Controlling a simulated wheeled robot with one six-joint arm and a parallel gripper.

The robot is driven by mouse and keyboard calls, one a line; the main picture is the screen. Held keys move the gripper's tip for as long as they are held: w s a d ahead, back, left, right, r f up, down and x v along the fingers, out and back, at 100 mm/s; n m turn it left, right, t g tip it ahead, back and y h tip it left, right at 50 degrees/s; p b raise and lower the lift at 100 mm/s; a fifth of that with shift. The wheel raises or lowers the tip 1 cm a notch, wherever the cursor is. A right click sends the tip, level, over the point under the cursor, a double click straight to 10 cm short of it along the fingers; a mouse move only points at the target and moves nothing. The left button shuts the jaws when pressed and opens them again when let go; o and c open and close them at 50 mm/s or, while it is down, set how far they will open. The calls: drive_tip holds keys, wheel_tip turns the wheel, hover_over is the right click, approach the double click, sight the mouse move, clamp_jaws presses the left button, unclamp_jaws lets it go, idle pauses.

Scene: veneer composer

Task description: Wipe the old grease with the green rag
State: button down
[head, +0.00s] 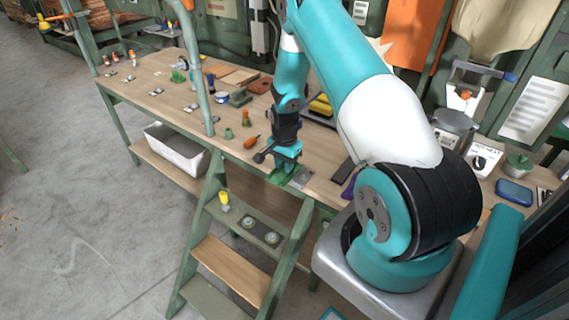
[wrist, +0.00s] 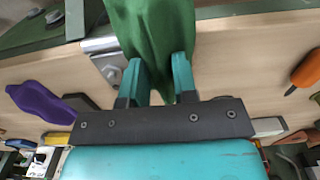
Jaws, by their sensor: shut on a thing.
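My gripper (head: 285,165) is over the front edge of the wooden workbench (head: 325,182), pointing down. In the wrist view my gripper (wrist: 156,72) is shut on the green rag (wrist: 157,25), which is bunched between the two teal fingers and spreads out beyond them. In the head view the green rag (head: 280,176) shows at the fingertips, low at the bench edge. A grey metal plate (wrist: 100,46) lies beside the rag in the wrist view, partly covered by it. I cannot make out any grease; the rag and gripper may hide it.
A purple object (wrist: 45,103) lies on the bench left of my gripper in the wrist view. An orange-handled tool (head: 251,141) lies near the gripper. A green stepladder (head: 235,255) stands against the bench front. A green post (head: 203,90) rises at its edge.

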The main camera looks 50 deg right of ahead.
drive_tip(key=shift+d, duration=0.1)
drive_tip(key=shift+w+d+b, duration=0.15)
drive_tip(key=shift+d+b, duration=0.1)
drive_tip(key=shift+d, duration=0.7)
drive_tip(key=shift+w+d+b, duration=0.15)
drive_tip(key=shift+d+b, duration=0.05)
drive_tip(key=shift+d, duration=0.75)
drive_tip(key=shift+s+a+p, duration=0.15)
drive_tip(key=shift+a+p, duration=0.1)
drive_tip(key=shift+a, duration=0.8)
drive_tip(key=shift+s+a+p, duration=0.15)
drive_tip(key=shift+a+p, duration=0.05)
drive_tip(key=shift+a, duration=0.8)
wheel_tip(320, 180, up, 7)
drive_tip(key=p, duration=0.5)
drive_tip(key=shift+r, duration=0.1)
